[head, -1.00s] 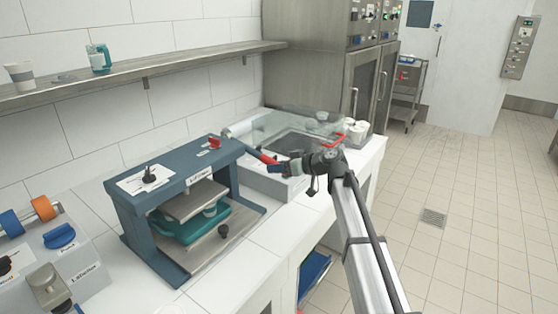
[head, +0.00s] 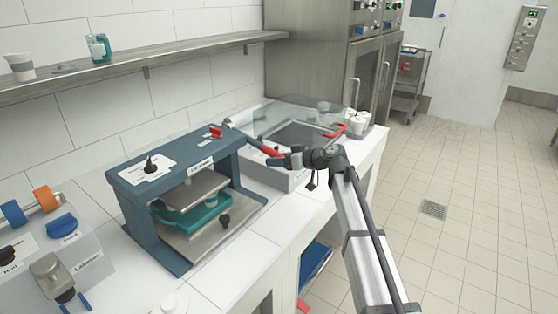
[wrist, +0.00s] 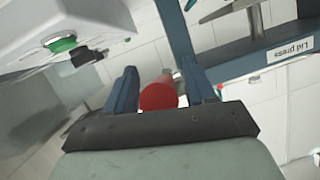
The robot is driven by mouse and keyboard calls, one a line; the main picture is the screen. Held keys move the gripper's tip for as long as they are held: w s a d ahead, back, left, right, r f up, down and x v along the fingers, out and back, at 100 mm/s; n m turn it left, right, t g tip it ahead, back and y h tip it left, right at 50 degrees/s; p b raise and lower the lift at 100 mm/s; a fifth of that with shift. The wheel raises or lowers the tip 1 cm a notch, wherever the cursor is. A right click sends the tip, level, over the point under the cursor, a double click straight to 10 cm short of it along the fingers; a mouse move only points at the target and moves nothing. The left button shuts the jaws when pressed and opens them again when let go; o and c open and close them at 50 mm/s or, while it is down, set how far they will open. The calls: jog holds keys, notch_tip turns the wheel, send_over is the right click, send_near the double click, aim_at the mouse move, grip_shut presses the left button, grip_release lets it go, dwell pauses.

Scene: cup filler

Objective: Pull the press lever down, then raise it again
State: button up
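The lid press (head: 175,172) is a blue frame on the counter, with a metal press plate (head: 190,188) above a teal tub (head: 195,215). Its lever has a red grip (head: 264,147) and slopes down to the right from the frame's right side. My gripper (head: 290,160) is at the lever's lower end. The contact between fingers and grip is partly hidden.
A grey sink-like unit (head: 270,178) with a clear cover stands just behind my gripper, with white cups (head: 358,119) beyond. A control box (head: 60,265) with knobs stands left of the press. A shelf (head: 150,62) runs along the wall. The floor at right is clear.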

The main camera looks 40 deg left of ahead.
jog(key=shift+d, duration=0.1)
jog(key=v, duration=1.3)
jog(key=shift+d+r, duration=0.2)
jog(key=shift+d, duration=0.1)
jog(key=shift+c, duration=0.2)
